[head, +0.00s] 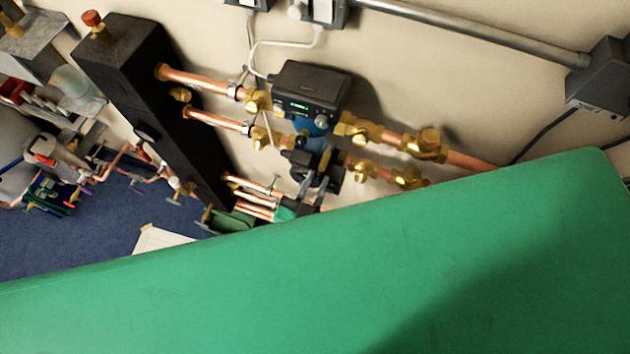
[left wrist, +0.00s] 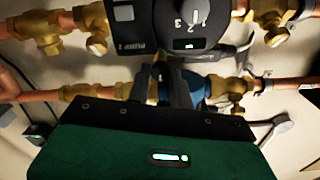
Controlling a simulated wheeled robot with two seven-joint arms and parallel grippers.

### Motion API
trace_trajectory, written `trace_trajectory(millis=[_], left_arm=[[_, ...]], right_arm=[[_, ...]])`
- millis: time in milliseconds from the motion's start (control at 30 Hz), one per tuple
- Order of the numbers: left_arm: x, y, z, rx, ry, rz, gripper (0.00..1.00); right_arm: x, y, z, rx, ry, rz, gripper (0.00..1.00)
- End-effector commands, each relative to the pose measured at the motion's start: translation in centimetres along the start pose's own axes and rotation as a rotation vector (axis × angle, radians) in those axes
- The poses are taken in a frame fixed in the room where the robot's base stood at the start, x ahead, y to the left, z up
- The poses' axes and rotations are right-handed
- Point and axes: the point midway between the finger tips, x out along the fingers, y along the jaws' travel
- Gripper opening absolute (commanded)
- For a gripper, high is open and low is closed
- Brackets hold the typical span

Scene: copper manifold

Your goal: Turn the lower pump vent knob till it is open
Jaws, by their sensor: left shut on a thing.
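The upper pump (head: 310,90) is a dark box with a lit green display on the wall pipes. In the left wrist view its dial (left wrist: 190,20) shows the numbers 1, 2 and 3. The lower pump's blue body (left wrist: 203,88) is on the pipe below, partly covered. My left gripper (head: 322,170) is at the front of the lower pump. In the left wrist view its dark fingers (left wrist: 160,82) point up at the pump from the green gripper body. They are shut on the lower pump vent knob, which they hide, so its angle cannot be read. My right gripper is not in view.
Copper pipes (head: 205,118) with brass valves (head: 428,142) run close on both sides of the pumps. A tall black box (head: 150,90) stands at left. A grey conduit (head: 470,30) crosses the wall above. A large green surface hides the lower head view.

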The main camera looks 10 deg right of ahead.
Motion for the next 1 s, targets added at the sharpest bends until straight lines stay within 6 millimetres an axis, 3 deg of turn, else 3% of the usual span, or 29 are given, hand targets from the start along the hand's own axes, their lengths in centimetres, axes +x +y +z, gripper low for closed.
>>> trace_trajectory(millis=[133, 467, 500, 600, 1000], left_arm=[[-0.02, -0.01, -0.16, 0.060, -0.002, 0.002, 0.00], [-0.02, 0.04, 0.00, 0.079, 0.000, 0.001, 0.00], [-0.01, 0.05, 0.00, 0.079, 0.000, 0.001, 0.23], [-0.01, 0.05, -0.01, 0.079, 0.000, 0.001, 0.43], [-0.65, 0.08, 0.14, 0.079, 0.000, 0.001, 0.43]], right_arm=[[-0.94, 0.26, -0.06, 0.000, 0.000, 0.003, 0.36], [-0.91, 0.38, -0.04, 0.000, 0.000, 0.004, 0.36], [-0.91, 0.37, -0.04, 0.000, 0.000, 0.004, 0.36], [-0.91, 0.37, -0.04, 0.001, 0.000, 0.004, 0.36], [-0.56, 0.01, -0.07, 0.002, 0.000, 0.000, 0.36]])
